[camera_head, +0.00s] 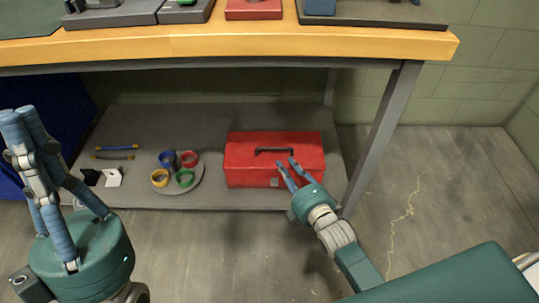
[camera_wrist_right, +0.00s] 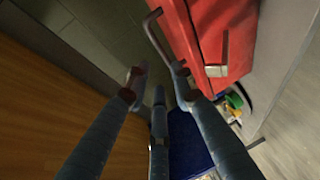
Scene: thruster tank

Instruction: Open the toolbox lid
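The red toolbox (camera_head: 245,170) sits on the lower shelf under the workbench, its lid shut. A dark handle (camera_head: 272,150) is on its lid, and a small pale latch (camera_head: 274,182) is on its front. My right gripper (camera_head: 289,168) is in front of the toolbox's right half, fingers spread and empty. In the right wrist view the toolbox (camera_wrist_right: 240,35) is at upper right, with its handle (camera_wrist_right: 153,32) and latch (camera_wrist_right: 216,71). One fingertip appears near the handle; contact cannot be told. My left gripper (camera_head: 22,114) is at far left, away from the toolbox, fingers upward; its opening is unclear.
Left of the toolbox on the shelf (camera_head: 220,120) is a round plate with several coloured tape rolls (camera_head: 188,159). Further left lie two small tools (camera_head: 116,148) and black and white pieces. The bench top (camera_head: 200,44) overhangs; a grey leg (camera_head: 383,135) stands to the right.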

